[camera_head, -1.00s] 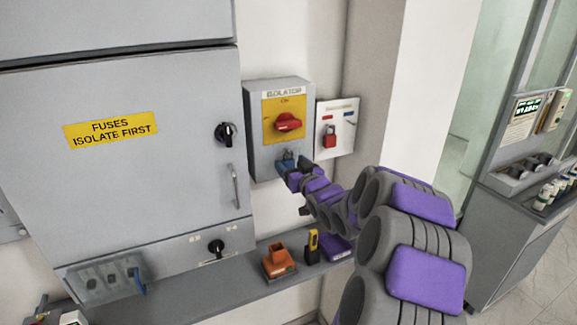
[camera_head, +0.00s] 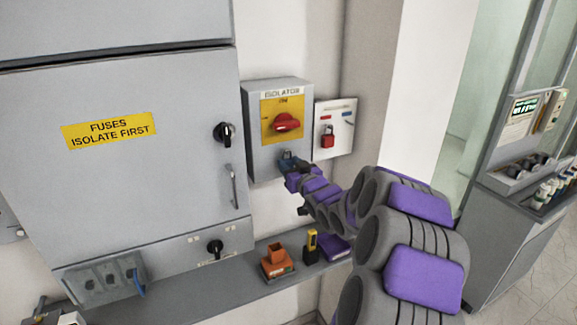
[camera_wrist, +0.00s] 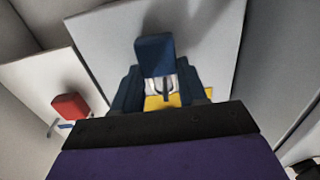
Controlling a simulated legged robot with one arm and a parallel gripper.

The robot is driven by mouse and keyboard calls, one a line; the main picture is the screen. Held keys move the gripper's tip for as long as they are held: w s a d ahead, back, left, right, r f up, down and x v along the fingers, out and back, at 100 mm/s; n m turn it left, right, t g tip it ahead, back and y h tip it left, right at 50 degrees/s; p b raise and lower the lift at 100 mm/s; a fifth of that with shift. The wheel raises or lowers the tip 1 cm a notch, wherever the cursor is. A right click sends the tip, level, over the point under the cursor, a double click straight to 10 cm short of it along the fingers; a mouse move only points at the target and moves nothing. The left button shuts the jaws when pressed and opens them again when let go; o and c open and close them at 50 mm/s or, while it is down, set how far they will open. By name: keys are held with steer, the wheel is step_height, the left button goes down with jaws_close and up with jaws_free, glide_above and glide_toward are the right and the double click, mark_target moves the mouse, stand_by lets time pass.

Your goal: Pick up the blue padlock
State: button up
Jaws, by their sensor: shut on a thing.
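The blue padlock (camera_wrist: 154,57) is in the wrist view, between the two dark blue fingers of my gripper (camera_wrist: 160,95). My gripper is shut on it, and its grey shackle shows below the blue body in that view. In the head view my gripper (camera_head: 291,174) is at the lower front of the grey isolator box (camera_head: 262,157), with the small blue padlock (camera_head: 287,160) at its tip. I cannot tell whether the shackle is still through a part of the box.
A white board (camera_head: 343,116) with a red padlock (camera_head: 328,138) hangs just right of the isolator. A large grey cabinet (camera_head: 110,190) stands left. The shelf below holds an orange device (camera_head: 278,262), a yellow-black tool (camera_head: 312,246) and a purple item (camera_head: 335,247).

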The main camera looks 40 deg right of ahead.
steer(key=shift+r, duration=0.5)
steer(key=r+b+v, duration=0.1)
steer(key=b+v, duration=0.1)
steer(key=v, duration=1.6)
steer(key=shift+r+b, duration=0.3)
steer(key=shift+b, duration=0.1)
steer(key=shift+d+r, duration=0.1)
steer(key=b+v, duration=0.5)
steer(key=v, duration=0.2)
stand_by(0.5)
